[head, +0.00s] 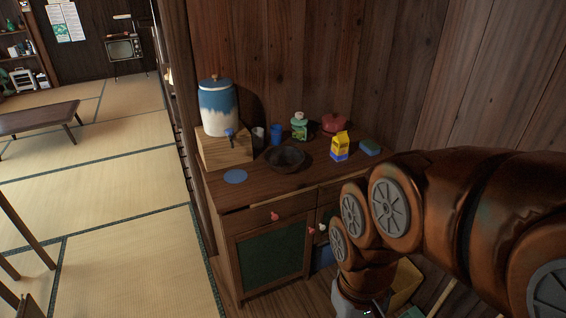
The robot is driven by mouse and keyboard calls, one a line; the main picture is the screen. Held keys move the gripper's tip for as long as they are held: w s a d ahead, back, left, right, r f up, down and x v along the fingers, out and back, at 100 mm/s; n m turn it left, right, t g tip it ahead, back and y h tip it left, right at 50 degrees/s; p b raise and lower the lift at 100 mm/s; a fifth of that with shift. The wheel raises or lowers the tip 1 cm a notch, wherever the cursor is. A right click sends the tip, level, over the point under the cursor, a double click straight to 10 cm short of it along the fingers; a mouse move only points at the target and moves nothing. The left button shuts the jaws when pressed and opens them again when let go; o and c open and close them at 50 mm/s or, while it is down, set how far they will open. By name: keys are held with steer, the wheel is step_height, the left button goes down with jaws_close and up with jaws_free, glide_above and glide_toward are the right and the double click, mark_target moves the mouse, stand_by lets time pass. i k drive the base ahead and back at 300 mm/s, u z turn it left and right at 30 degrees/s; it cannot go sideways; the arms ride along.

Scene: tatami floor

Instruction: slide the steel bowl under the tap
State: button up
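A dark round bowl (286,158), the only bowl I can make out, sits upright on the wooden cabinet top (262,187). It looks brownish, so I cannot confirm that it is steel. A blue-and-white lidded jar (218,106) stands on a wooden block (224,150) to the left of the bowl. Its small blue tap (230,133) points out over the block's front. A flat blue disc (235,176) lies in front of the block. My gripper (356,305) is only partly in view at the bottom edge, low in front of the cabinet and away from the bowl; its fingers are hidden.
A grey cup (258,138) and a blue cup (276,133) stand behind the bowl. A green-and-white bottle (299,126), red pot (334,124), yellow-and-blue carton (340,147) and teal sponge-like block (370,147) stand to the right.

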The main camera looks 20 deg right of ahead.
mark_target(281, 159)
steer(key=u, duration=0.1)
steer(key=k, duration=0.45)
steer(key=z, duration=0.85)
steer(key=i, duration=0.65)
steer(key=u, duration=0.55)
steer(key=i, duration=0.65)
steer(key=u, duration=0.7)
